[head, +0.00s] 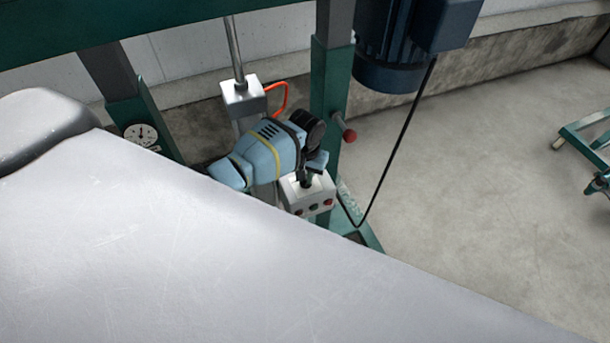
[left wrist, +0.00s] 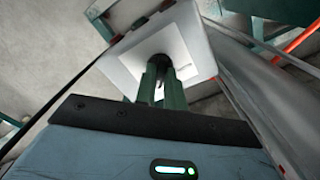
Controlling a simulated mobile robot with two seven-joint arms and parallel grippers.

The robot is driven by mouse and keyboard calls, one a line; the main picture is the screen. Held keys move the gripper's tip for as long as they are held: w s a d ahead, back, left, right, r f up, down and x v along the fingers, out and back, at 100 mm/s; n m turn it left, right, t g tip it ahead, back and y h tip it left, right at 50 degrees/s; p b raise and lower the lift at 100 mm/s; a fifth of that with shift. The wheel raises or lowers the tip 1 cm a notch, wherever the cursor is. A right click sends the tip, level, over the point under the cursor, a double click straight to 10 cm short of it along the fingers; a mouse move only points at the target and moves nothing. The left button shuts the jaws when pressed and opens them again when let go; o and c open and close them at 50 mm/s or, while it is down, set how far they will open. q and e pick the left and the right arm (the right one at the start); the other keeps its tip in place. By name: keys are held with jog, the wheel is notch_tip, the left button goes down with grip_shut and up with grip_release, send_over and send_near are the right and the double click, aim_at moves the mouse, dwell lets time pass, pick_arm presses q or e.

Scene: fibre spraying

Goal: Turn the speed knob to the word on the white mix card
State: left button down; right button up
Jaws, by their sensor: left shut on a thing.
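The light-grey control box (head: 297,196) stands by the green post, with several coloured buttons on its front. My left gripper (head: 308,182) reaches down onto the top of this box. In the left wrist view, its two dark green fingers (left wrist: 161,85) are shut on the dark speed knob (left wrist: 159,61) at the middle of the box's white plate (left wrist: 187,48). The fingers cover most of the knob, so its pointer and the words around it cannot be read. I cannot make out the white mix card in either view. My right gripper is not in view.
A large pale surface (head: 200,260) fills the front left of the head view. A green post (head: 331,90), a blue motor (head: 400,45) with a hanging black cable and a red-knobbed lever (head: 349,135) are near the box. A dial gauge (head: 141,134) is at left.

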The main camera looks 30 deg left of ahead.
pick_arm(q)
jog(key=shift+m, duration=0.6)
jog(key=shift+f, duration=0.1)
jog(key=c, duration=1.5)
grip_release()
jog(key=shift+r, duration=0.2)
jog(key=shift+r, duration=3.75)
